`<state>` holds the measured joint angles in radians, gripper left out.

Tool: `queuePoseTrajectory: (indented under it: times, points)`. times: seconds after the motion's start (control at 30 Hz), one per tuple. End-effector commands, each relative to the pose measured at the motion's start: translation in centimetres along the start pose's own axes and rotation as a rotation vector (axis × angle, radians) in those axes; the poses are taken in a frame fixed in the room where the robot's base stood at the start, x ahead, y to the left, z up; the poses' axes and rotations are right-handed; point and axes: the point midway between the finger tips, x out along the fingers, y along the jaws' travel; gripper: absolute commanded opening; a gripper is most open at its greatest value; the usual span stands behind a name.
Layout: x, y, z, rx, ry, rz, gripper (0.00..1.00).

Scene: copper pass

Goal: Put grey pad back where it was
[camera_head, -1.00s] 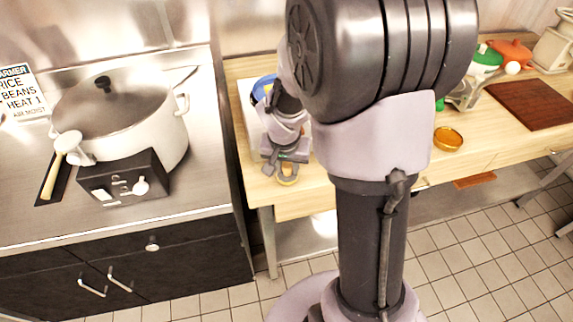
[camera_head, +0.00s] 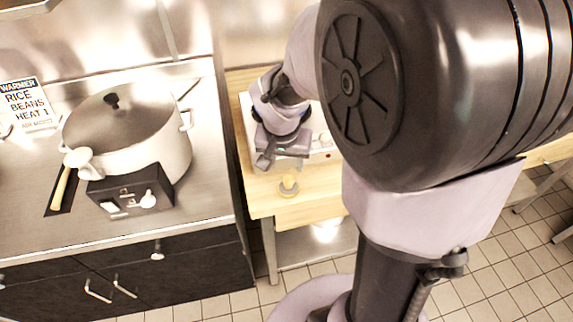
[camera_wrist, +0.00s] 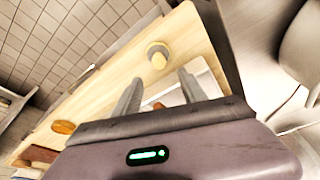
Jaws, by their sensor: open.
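A small round item (camera_head: 288,186) with a yellow rim and a dull, greyish top rests on the wooden table near its front left corner. It also shows in the wrist view (camera_wrist: 158,55), beyond my fingertips; I cannot tell for sure that it is the grey pad. No other grey pad is clear. My gripper (camera_head: 278,160) is just behind this item in the head view. In the wrist view my gripper (camera_wrist: 159,82) has its two fingers apart, nothing held between them, and the item stands clear of both tips.
A white tray or board (camera_head: 320,140) lies on the table (camera_head: 262,196) behind the item, partly hidden by my arm. Left of the table, across a gap, a steel counter holds a lidded pot (camera_head: 175,150) and a black control box (camera_head: 130,190). An amber dish (camera_wrist: 64,127) lies farther along the table.

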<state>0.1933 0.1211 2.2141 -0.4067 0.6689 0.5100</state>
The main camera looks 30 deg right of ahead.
Motion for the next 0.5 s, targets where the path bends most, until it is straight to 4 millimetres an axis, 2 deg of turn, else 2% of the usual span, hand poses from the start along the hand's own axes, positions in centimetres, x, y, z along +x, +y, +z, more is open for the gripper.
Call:
queuePoseTrajectory:
  times: [0.1, 0.17, 0.27, 0.33, 0.4, 0.5]
  points:
    - [-1.7, -0.1, 0.2, -0.005, 0.004, -0.009, 0.49]
    - [-3.8, -0.5, 1.2, -0.018, 0.017, -0.040, 0.49]
    - [-9.1, -1.1, 5.0, -0.065, 0.044, -0.142, 0.49]
    - [-12.4, -1.4, 8.5, -0.113, 0.059, -0.230, 0.49]
    - [-14.8, -1.5, 11.8, -0.162, 0.071, -0.316, 0.49]
    - [-16.8, -1.6, 15.2, -0.220, 0.084, -0.407, 0.49]
